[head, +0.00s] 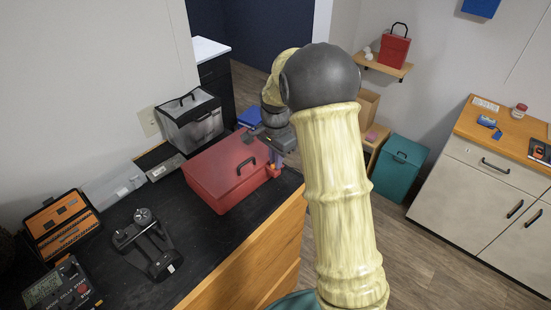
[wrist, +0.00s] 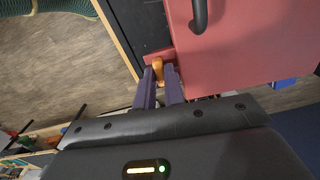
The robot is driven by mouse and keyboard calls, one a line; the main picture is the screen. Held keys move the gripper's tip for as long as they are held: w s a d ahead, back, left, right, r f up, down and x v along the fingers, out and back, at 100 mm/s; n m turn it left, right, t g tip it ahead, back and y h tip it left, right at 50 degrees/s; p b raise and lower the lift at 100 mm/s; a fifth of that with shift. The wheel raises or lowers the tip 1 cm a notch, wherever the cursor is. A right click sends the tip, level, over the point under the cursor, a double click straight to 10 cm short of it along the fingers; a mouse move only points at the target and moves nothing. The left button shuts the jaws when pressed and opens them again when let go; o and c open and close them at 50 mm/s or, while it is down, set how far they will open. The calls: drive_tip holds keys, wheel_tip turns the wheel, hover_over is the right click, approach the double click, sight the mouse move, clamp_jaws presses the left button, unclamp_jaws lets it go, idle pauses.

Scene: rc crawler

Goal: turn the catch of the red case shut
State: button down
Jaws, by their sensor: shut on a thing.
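The red case (head: 215,178) lies with its lid down on the black worktop, its dark handle (head: 246,166) on top. In the wrist view the case (wrist: 245,55) fills the upper right. Its orange catch (wrist: 158,68) sits at the edge of the case, between my two purple fingers. My gripper (wrist: 159,82) is shut on the catch. In the head view my gripper (head: 276,164) is at the right end of the case, and the catch is too small and covered to make out there. I cannot tell how far the catch is turned.
A clear-sided box (head: 190,122) and a blue item (head: 249,117) stand behind the case. An orange-lined toolbox (head: 62,228), a black stand (head: 147,245) and a meter (head: 62,288) are to the left. The worktop's wooden front edge (head: 250,255) runs close by.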

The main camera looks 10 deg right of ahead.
drive_tip(key=shift+w+n, duration=0.1)
drive_tip(key=shift+n, duration=0.3)
drive_tip(key=c, duration=1.5)
unclamp_jaws()
drive_tip(key=shift+r, duration=0.1)
drive_tip(key=shift+m, duration=0.3)
